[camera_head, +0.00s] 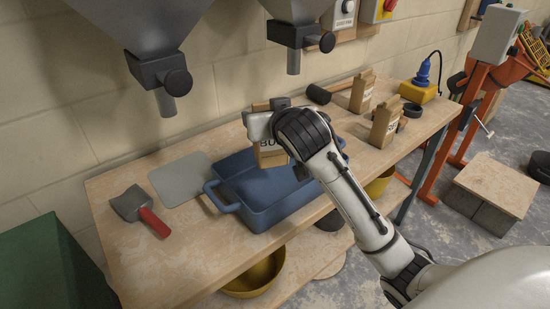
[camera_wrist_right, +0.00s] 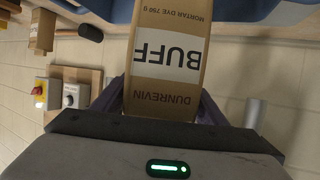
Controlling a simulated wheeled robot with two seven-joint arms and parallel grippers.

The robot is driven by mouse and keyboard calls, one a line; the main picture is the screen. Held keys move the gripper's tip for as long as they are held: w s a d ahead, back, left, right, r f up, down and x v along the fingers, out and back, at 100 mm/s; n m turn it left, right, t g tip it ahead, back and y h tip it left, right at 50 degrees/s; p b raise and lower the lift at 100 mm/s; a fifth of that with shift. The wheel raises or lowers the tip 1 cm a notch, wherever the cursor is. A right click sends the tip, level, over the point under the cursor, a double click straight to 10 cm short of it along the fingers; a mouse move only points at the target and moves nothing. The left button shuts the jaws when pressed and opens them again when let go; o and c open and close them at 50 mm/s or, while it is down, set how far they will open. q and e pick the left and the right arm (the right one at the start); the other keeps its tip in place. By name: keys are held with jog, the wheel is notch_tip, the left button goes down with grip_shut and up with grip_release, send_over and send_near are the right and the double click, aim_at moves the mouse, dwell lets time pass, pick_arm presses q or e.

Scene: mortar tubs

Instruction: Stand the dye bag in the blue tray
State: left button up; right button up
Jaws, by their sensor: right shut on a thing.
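My right gripper (camera_head: 271,122) is shut on a brown paper dye bag (camera_head: 271,153). In the right wrist view the bag (camera_wrist_right: 170,62) sits between the fingers, with a white label reading BUFF and the words DUNREVIN and MORTAR DYE. In the head view the bag looks roughly upright over the blue tray (camera_head: 262,211), in front of the tray's back part. I cannot tell whether its base touches the tray floor. The tray has a handle at its left end, and my right arm hides part of its right side. My left gripper is not in view.
Two more brown bags (camera_head: 362,92) (camera_head: 384,123) stand to the right on the wooden bench (camera_head: 135,250), near a black mallet (camera_head: 319,94). A grey sheet (camera_head: 180,178) and a red-handled trowel (camera_head: 141,209) lie left of the tray. Grey hoppers (camera_head: 150,35) hang above.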

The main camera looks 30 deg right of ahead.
notch_tip(320, 180, down, 8)
jog(key=b, duration=0.1)
dwell(0.4)
jog(key=shift+f, duration=0.2)
jog(key=o, duration=1.7)
jog(key=shift+f, duration=0.1)
send_near(275, 151)
jog(key=x, duration=0.4)
jog(key=shift+w+f+p, duration=0.15)
jog(key=shift+w+p, duration=0.15)
jog(key=shift+p, duration=0.05)
jog(key=shift+d, duration=0.1)
